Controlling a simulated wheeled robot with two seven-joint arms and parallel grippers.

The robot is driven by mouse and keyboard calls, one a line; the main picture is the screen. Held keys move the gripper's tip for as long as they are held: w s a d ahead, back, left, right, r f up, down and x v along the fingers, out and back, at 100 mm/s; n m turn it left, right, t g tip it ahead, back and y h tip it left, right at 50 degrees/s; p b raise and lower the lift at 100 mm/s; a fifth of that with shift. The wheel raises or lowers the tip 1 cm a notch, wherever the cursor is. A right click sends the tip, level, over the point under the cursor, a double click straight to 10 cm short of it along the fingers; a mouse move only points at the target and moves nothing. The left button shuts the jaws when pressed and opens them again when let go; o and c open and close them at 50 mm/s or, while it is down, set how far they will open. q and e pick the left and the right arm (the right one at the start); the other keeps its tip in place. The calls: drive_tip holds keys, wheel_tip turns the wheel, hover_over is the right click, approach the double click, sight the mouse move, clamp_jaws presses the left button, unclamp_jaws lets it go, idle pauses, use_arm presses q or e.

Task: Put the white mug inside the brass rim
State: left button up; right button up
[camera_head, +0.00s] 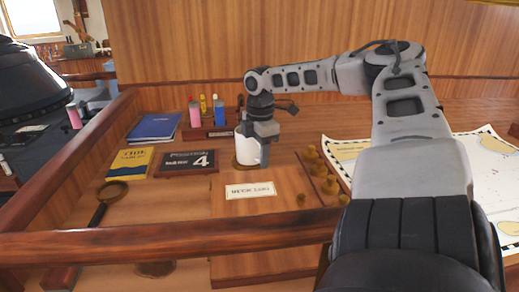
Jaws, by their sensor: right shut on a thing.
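The white mug (247,153) stands upright at the middle of the wooden desk. My right gripper (262,133) comes down on it from above and is shut on it. The brass rim (236,165) shows as a thin brownish-gold edge at the mug's lower left; the mug and gripper hide most of it. The mug's base appears to be over the rim, but I cannot tell whether it rests inside or is held slightly above. My left gripper is not in view.
Marker bottles (195,113) stand behind the mug. A dark sign with a 4 (188,162), a blue book (154,127), a yellow booklet (130,163) and a magnifying glass (108,197) lie left. Brass pieces (322,172) and a chart (488,180) lie right. A wooden rail (170,243) crosses the front.

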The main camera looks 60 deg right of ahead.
idle(0.5)
drive_tip(key=shift+f, duration=0.4)
idle(0.4)
drive_tip(key=o, duration=1.2)
drive_tip(key=shift+o, duration=1)
drive_tip(key=shift+f, duration=0.15)
